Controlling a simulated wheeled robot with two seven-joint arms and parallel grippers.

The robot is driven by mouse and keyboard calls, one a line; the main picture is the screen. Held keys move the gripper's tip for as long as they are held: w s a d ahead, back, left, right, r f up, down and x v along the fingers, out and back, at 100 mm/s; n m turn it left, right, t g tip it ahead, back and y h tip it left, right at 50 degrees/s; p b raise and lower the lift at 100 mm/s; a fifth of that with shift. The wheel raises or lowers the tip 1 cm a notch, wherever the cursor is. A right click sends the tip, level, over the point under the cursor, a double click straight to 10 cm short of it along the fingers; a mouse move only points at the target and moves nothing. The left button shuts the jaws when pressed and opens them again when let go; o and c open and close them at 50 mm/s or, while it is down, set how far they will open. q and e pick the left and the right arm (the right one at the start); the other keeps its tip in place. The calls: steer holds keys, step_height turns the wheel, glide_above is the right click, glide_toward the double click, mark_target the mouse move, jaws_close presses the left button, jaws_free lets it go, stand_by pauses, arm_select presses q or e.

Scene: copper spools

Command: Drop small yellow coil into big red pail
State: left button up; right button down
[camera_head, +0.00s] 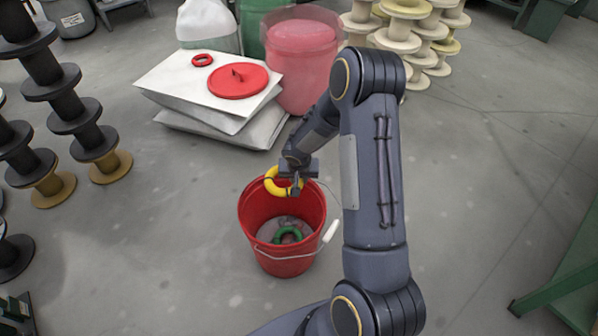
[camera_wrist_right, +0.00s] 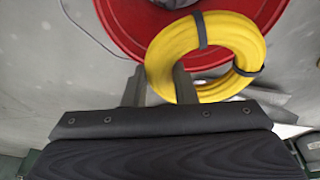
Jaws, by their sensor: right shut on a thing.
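The small yellow coil (camera_head: 275,182) is held by my right gripper (camera_head: 297,187) above the far part of the big red pail's opening. In the right wrist view the yellow coil (camera_wrist_right: 238,40) has dark bands, and my right gripper (camera_wrist_right: 160,82) is shut on its ring. The big red pail (camera_head: 285,265) stands upright on the floor, with a wire handle and white grip hanging at its right. Its red rim also shows behind the coil in the right wrist view (camera_wrist_right: 115,28). A green coil (camera_head: 288,235) lies inside the pail. My left gripper is not in view.
White bags (camera_head: 185,85) behind the pail carry a red lid (camera_head: 238,80) and a small red coil (camera_head: 202,60). A translucent red bucket (camera_head: 300,65) stands beside them. Dark spools (camera_head: 75,110) stand at left, pale spools (camera_head: 425,40) at the back. Floor around the pail is clear.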

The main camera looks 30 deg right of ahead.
step_height(320, 180, down, 6)
steer(key=b, duration=0.3)
steer(key=shift+r+b, duration=0.15)
steer(key=shift+b, duration=0.15)
steer(key=c, duration=1.1)
jaws_free()
steer(key=p+v, duration=0.2)
steer(key=v, duration=0.4)
steer(key=shift+a+r, duration=0.1)
steer(key=shift+r, duration=0.3)
steer(key=shift+s+a+r, duration=0.15)
steer(key=shift+s+r, duration=0.05)
steer(key=shift+r, duration=0.3)
steer(key=shift+r, duration=0.1)
